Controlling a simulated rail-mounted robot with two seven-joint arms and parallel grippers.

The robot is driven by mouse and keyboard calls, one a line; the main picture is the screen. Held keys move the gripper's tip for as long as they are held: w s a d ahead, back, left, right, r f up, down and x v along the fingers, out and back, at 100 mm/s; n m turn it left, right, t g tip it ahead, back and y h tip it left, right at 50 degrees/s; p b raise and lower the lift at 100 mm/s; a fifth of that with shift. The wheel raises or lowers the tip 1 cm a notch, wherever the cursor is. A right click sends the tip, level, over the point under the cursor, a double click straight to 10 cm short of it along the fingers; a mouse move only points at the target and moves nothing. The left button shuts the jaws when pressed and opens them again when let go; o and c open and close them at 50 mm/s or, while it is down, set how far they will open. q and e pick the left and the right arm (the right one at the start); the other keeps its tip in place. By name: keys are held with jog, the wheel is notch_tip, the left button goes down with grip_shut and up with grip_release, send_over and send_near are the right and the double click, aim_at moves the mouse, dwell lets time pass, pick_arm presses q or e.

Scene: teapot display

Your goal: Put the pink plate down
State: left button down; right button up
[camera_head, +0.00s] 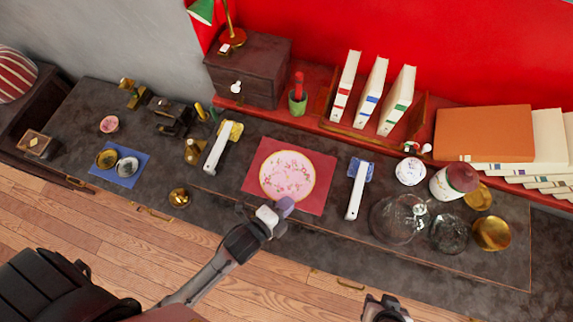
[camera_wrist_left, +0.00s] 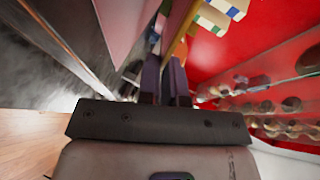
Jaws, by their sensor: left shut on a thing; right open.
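The pink plate (camera_head: 287,176), round with a floral pattern and a thin gold rim, is over the red mat (camera_head: 318,200) in the head view. Whether it touches the mat or is held just above it, I cannot tell. My left gripper (camera_head: 284,206) is at the plate's near edge, shut on its rim. The left wrist view shows the dark fingers (camera_wrist_left: 165,82) close together; a pale pink surface beside them is unclear. My right gripper (camera_head: 385,306) is open and empty at the bottom edge of the head view, away from the plate.
A white-handled brush (camera_head: 216,150) lies left of the mat and another (camera_head: 356,190) right of it. Glass bowls (camera_head: 398,218), a white jar with a dark red lid (camera_head: 453,182) and brass pieces stand further right. Books (camera_head: 371,92) stand behind. The dark counter's front is partly clear.

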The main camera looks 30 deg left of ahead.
pick_arm(q)
jog(key=shift+f+b, duration=0.3)
jog(key=shift+f, duration=1.45)
jog(key=shift+f, duration=0.2)
jog(key=c, duration=1.6)
grip_release()
jog(key=shift+o, duration=0.2)
jog(key=shift+r, duration=0.1)
